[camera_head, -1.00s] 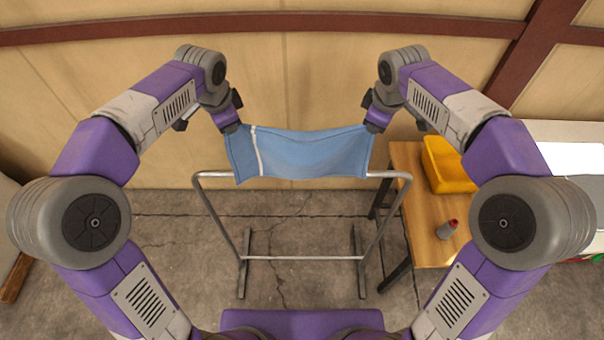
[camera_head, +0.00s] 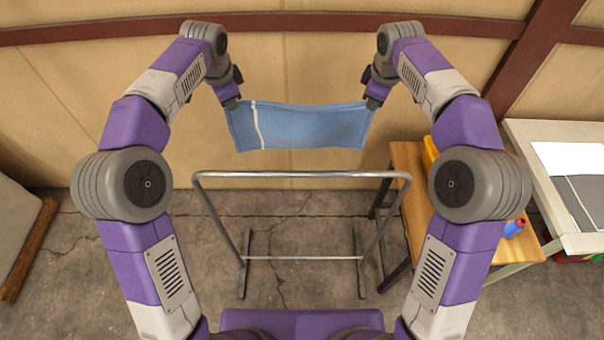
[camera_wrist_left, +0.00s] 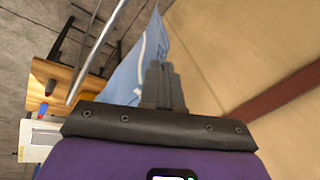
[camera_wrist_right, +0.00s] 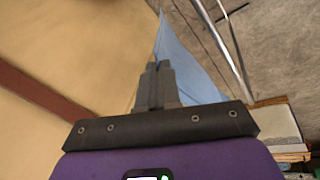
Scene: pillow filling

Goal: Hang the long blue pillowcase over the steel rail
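The blue pillowcase (camera_head: 300,127) with a white stripe near its left end is stretched between my two grippers in the head view. It hangs above the steel rail (camera_head: 300,175) in the picture, with a gap between its lower edge and the top bar. My left gripper (camera_head: 232,104) is shut on its upper left corner, and my right gripper (camera_head: 372,104) is shut on its upper right corner. In the left wrist view the pillowcase (camera_wrist_left: 135,75) runs away from the closed fingers (camera_wrist_left: 160,85). In the right wrist view the pillowcase (camera_wrist_right: 185,65) does likewise from the fingers (camera_wrist_right: 155,85).
A pale bench (camera_head: 560,230) is at the far right. A beige wall (camera_head: 300,60) stands behind the pillowcase.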

